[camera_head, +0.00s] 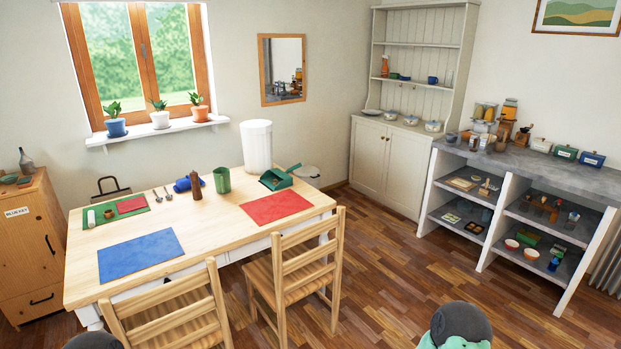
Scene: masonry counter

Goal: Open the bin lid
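Neither of my grippers is in view.
The wooden table (205,222) holds a red mat (275,207), a blue mat (141,255), a green cup (222,180) and a green dustpan-like item (276,179). Chairs (296,270) stand at its near side. Open wooden floor (400,260) lies between table and masonry counter (540,170).

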